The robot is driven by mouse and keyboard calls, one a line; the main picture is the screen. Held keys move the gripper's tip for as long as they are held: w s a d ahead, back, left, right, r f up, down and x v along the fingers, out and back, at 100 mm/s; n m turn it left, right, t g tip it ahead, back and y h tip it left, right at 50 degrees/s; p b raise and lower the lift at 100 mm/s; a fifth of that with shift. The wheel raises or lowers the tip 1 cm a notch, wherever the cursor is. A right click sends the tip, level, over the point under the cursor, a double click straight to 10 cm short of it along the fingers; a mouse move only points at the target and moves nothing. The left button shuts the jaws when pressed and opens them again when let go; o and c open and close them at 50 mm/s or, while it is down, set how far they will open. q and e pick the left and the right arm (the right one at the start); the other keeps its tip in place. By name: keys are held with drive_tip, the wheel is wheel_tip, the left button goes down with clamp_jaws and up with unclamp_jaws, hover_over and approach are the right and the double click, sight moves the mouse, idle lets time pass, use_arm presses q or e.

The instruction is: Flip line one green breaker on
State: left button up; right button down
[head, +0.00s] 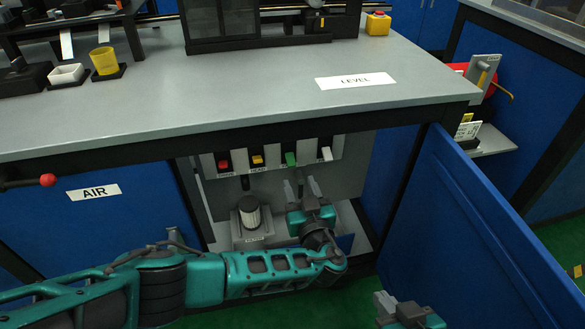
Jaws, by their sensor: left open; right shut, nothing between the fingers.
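A breaker panel (208,166) is set in the open cabinet under the bench. It carries a row of red (224,164), yellow (257,160), green (291,159) and white (326,154) breakers. The green breaker is third from the left; I cannot tell which way its lever is set. My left gripper (306,180) is open just below the green breaker, its fingers pointing up toward the panel. Contact with the breaker cannot be made out, and the label under it is partly hidden. My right gripper (395,302) is shut and empty at the bottom edge, away from the panel.
A blue cabinet door (480,220) stands open at the right. A ribbed white cylinder (250,212) stands on the cabinet floor left of my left gripper. The grey benchtop (230,95) overhangs the opening. A red knob (47,180) sticks out at the left.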

sight(291, 162)
use_arm(q)
drive_tip(key=b+x, duration=0.2)
drive_tip(key=x, duration=0.4)
drive_tip(key=shift+w+f, duration=0.15)
drive_tip(key=shift+w, duration=0.05)
drive_tip(key=shift+w+a, duration=0.25)
drive_tip(key=shift+w, duration=0.45)
drive_tip(key=shift+c, duration=0.2)
clamp_jaws()
